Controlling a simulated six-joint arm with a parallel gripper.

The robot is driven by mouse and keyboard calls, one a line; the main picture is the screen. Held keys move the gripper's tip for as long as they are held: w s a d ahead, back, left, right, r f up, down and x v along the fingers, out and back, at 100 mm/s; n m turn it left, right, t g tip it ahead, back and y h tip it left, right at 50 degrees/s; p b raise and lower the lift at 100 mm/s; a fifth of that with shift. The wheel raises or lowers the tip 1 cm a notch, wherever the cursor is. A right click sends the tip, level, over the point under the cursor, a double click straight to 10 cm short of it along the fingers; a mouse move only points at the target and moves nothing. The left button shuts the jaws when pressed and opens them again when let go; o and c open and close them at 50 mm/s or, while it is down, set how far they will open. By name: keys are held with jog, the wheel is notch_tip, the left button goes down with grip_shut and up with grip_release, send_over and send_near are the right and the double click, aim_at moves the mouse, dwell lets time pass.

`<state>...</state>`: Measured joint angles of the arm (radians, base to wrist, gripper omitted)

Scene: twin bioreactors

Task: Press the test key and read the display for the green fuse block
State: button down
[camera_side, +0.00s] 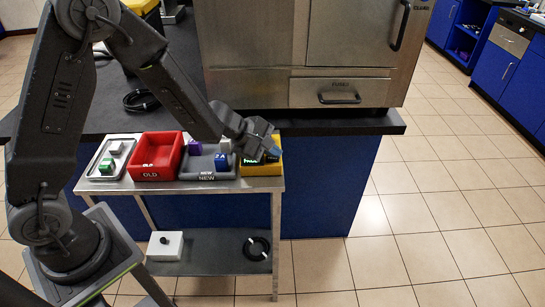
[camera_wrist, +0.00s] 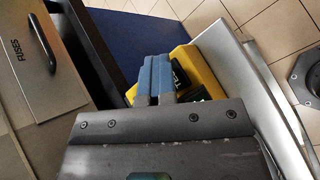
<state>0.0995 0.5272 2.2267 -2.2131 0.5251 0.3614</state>
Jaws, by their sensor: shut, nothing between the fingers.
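The yellow tester (camera_side: 262,170) stands at the right end of the cart. My gripper (camera_side: 272,152) is at the top of the tester, shut and empty; its blue fingers also show in the wrist view (camera_wrist: 153,77). Whether the fingertips touch the test key cannot be told; the key is hidden. A bit of green lettering shows in the side view but is unreadable.
The red OLD bin (camera_side: 145,174) and grey NEW tray (camera_side: 190,173) stand between the pale tray (camera_side: 93,173) and the tester. The NEW tray holds purple, blue and pale blocks. The counter edge and FUSES drawer (camera_side: 339,93) are behind. The floor at right is clear.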

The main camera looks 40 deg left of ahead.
aim_at(271, 160)
jog(key=shift+s+a+f, duration=0.2)
jog(key=shift+s+f, duration=0.1)
jog(key=shift+f, duration=0.05)
dwell(0.3)
jog(key=shift+s+a+r, duration=0.1)
jog(key=shift+r, duration=0.7)
jog(key=shift+r, duration=0.1)
jog(key=shift+r, duration=2.55)
